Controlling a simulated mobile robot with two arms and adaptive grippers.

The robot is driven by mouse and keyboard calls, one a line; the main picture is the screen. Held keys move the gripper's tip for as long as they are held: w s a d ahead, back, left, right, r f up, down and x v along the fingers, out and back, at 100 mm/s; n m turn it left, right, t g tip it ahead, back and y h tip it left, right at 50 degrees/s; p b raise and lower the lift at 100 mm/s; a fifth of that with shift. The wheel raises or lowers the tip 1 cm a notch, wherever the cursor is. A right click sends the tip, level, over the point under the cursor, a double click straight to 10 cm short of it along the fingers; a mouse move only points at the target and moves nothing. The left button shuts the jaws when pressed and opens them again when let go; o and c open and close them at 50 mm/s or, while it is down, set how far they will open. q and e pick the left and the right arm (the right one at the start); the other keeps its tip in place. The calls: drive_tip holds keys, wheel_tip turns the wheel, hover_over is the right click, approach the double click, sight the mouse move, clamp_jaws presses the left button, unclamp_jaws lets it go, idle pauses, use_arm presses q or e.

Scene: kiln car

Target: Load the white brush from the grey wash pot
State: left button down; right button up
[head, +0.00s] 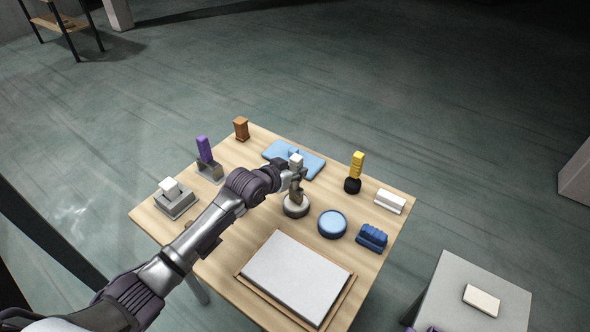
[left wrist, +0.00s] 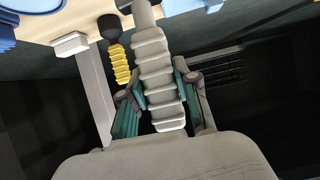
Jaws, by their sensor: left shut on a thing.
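The white brush has a pale ribbed handle (left wrist: 155,70); its light top (head: 296,160) shows above my gripper in the head view. My left gripper (head: 297,179) is shut on this handle, with its green-padded fingers on both sides in the left wrist view. The grey wash pot (head: 296,209) is a round, low pot directly below my left gripper on the table.
On the wooden table (head: 225,262), a blue round pot (head: 332,224), dark blue ribbed block (head: 372,237) and yellow-handled brush (head: 357,166) stand right of the grey pot. A white board (head: 297,276) lies in front. A light blue piece (head: 312,168) lies behind.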

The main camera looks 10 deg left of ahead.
use_arm(q)
drive_tip(key=shift+r, duration=0.1)
use_arm(e)
drive_tip(key=shift+a, duration=0.15)
drive_tip(key=shift+a, duration=0.55)
use_arm(q)
drive_tip(key=shift+f, duration=0.45)
use_arm(e)
drive_tip(key=shift+d+f, duration=0.25)
drive_tip(key=shift+d, duration=0.2)
use_arm(q)
drive_tip(key=shift+f+b, duration=0.1)
drive_tip(key=shift+b, duration=0.2)
drive_tip(key=shift+f, duration=0.1)
use_arm(e)
drive_tip(key=shift+a+r, duration=0.1)
drive_tip(key=shift+a, duration=0.1)
idle(0.4)
